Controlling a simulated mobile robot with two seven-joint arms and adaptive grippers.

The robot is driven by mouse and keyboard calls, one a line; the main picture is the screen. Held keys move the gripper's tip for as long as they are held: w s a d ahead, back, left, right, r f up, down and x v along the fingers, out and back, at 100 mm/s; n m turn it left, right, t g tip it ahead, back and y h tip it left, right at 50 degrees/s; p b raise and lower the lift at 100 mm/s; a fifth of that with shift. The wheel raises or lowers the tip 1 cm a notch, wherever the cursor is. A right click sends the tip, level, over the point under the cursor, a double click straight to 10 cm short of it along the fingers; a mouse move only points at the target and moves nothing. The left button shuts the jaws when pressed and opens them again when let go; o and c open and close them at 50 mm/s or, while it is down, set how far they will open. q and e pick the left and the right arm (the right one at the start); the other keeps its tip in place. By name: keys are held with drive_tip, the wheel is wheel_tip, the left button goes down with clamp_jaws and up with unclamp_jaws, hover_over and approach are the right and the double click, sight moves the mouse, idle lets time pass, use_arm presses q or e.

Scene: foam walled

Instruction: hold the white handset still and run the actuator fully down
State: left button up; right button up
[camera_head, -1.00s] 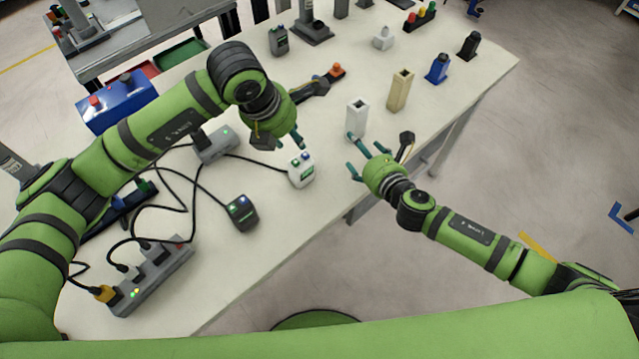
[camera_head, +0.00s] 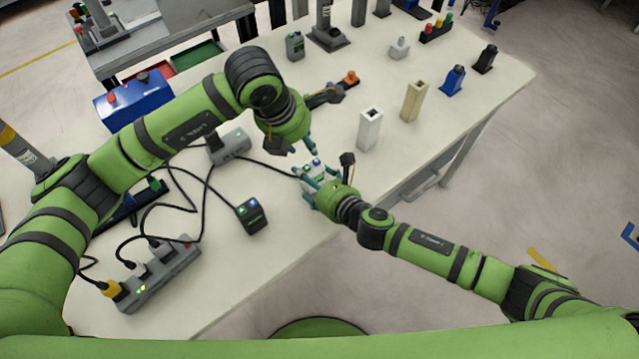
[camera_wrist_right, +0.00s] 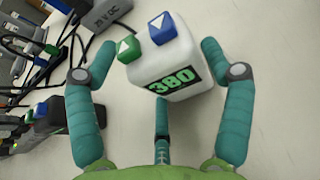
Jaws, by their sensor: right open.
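The white handset (camera_head: 314,168) stands on the table with a blue and a green button on top. In the right wrist view the handset (camera_wrist_right: 175,62) shows a green "380" on its front. My right gripper (camera_head: 306,186) is open, with its fingers on either side of the handset; in the wrist view (camera_wrist_right: 155,65) gaps show between fingers and handset. My left gripper (camera_head: 312,149) hangs just above and behind the handset, fingers pointing down; its opening is unclear. A grey column on a dark base (camera_head: 329,38) stands at the back; whether it is the actuator is unclear.
A dark handset (camera_head: 252,216), a grey box (camera_head: 230,146) and a power strip (camera_head: 160,276) with cables lie left. White (camera_head: 369,131) and beige (camera_head: 413,101) blocks stand right. The front table edge is close to my right gripper.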

drive_tip(key=shift+w+a, duration=0.1)
drive_tip(key=shift+w, duration=0.1)
drive_tip(key=shift+c, duration=0.4)
drive_tip(key=c, duration=0.8)
use_arm(q)
clamp_jaws()
